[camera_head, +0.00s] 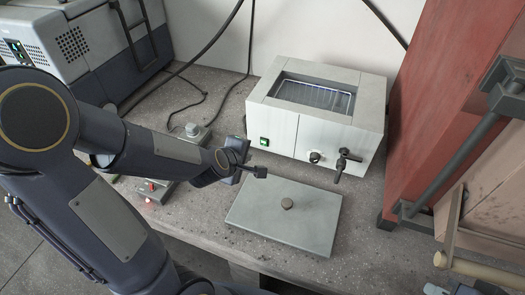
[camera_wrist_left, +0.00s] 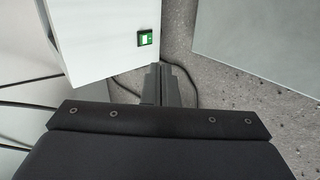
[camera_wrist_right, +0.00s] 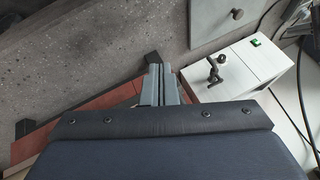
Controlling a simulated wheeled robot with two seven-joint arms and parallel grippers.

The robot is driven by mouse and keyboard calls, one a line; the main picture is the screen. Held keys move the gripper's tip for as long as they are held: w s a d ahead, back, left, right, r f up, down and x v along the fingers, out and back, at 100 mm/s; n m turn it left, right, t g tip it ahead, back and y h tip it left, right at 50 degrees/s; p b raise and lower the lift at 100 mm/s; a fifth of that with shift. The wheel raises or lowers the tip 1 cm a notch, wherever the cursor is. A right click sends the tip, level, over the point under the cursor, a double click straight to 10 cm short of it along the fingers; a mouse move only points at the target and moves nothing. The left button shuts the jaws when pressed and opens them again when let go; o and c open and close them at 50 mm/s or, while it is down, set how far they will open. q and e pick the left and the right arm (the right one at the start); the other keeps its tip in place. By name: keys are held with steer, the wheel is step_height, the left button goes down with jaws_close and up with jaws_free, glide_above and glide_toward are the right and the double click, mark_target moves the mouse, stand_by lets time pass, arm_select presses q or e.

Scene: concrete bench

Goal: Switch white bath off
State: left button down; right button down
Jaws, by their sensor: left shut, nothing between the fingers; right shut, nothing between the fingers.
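The white bath (camera_head: 282,128) stands at the back of the bench, with an open rectangular well on top. Its switch (camera_head: 264,141) is a small green rocker at the lower left of the front, and it looks lit. It also shows in the left wrist view (camera_wrist_left: 145,38) and the right wrist view (camera_wrist_right: 254,42). My left gripper (camera_head: 262,173) is shut and empty, in front of the switch and apart from it. Its fingers also show in the left wrist view (camera_wrist_left: 161,84).
A grey lid (camera_head: 255,210) with a knob lies in front of the bath. A red cabinet (camera_head: 435,100) stands at the right. Another instrument (camera_head: 85,45) and a small device with a red light (camera_head: 151,187) are left.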

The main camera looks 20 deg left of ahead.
arm_select(q)
steer(key=shift+w+a+f+n+y, duration=0.1)
steer(key=shift+a+f+n+y, duration=0.1)
steer(key=shift+f, duration=0.2)
steer(key=shift+a+f+n+y, duration=0.1)
steer(key=shift+f+n, duration=0.1)
steer(key=shift+f, duration=0.15)
steer(key=b, duration=0.3)
glide_toward(264, 145)
step_height(264, 145, down, 4)
steer(key=shift+w+a+f, duration=0.1)
steer(key=shift+a+f, duration=0.05)
steer(key=w, duration=0.1)
steer(key=w+p, duration=0.1)
steer(key=shift+w+r, duration=0.3)
steer(key=shift+r, duration=0.1)
steer(key=shift+w+a, duration=0.1)
steer(key=shift+w, duration=0.6)
